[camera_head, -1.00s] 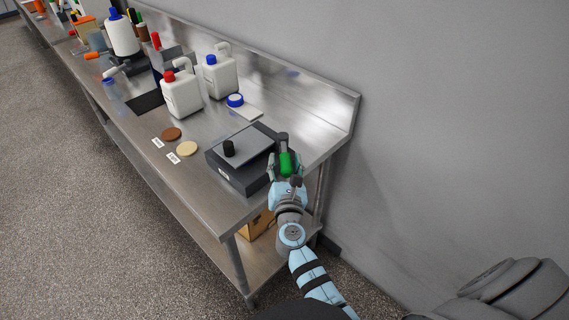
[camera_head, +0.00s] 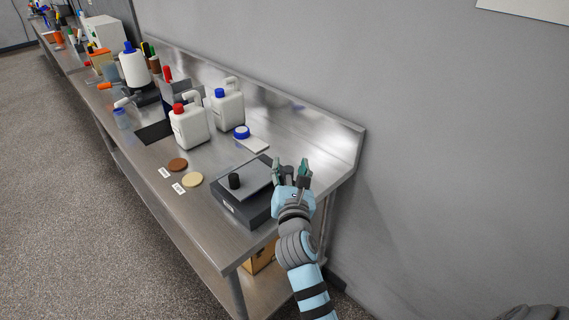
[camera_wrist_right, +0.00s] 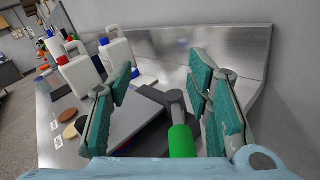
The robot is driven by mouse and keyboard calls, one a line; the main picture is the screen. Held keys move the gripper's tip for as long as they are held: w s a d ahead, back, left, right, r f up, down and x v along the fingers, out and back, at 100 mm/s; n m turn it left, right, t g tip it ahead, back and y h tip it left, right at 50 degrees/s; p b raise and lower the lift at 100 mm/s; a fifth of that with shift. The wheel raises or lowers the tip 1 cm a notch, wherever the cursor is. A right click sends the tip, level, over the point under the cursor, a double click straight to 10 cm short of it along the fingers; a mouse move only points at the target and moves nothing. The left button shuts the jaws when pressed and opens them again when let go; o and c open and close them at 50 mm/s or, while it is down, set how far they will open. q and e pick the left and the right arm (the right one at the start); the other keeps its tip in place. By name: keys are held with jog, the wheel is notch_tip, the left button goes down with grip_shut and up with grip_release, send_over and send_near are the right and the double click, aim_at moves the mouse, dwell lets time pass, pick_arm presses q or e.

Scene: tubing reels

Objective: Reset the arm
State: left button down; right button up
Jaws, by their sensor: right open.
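Neither finger visibly touches the handle. In the head view the green handle is hidden behind my gripper. My left gripper is not in view.
White jugs with a red cap (camera_head: 188,126) and a blue cap (camera_head: 227,108) stand farther along the bench (camera_head: 225,230). A brown disc (camera_head: 178,164) and a cream disc (camera_head: 193,180) lie near its front edge. A grey wall (camera_head: 440,150) borders the right side.

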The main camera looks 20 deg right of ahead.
jog(key=s+d+f+m+g, duration=0.3)
jog(key=s+f+m+g, duration=0.1)
jog(key=s+f+m, duration=0.4)
jog(key=s+a+f+m+g+y, duration=0.1)
jog(key=s+f+m+g+y, duration=0.2)
jog(key=s+m, duration=0.4)
jog(key=s+a+f+m+g+y, duration=0.1)
jog(key=s+f+m+g, duration=0.2)
jog(key=s+f+m, duration=0.45)
jog(key=s+a+f+m+g+y, duration=0.1)
jog(key=s+f+m+g+y, duration=0.2)
jog(key=s, duration=0.6)
jog(key=s+d+f+m+g+h, duration=0.1)
jog(key=s+f, duration=0.1)
jog(key=f, duration=0.9)
jog(key=s+d+f+m, duration=0.1)
jog(key=s+f+m, duration=0.1)
jog(key=f, duration=0.8)
jog(key=s+f+g, duration=0.1)
jog(key=s+f, duration=1)
jog(key=s, duration=0.2)
jog(key=shift+s, duration=0.15)
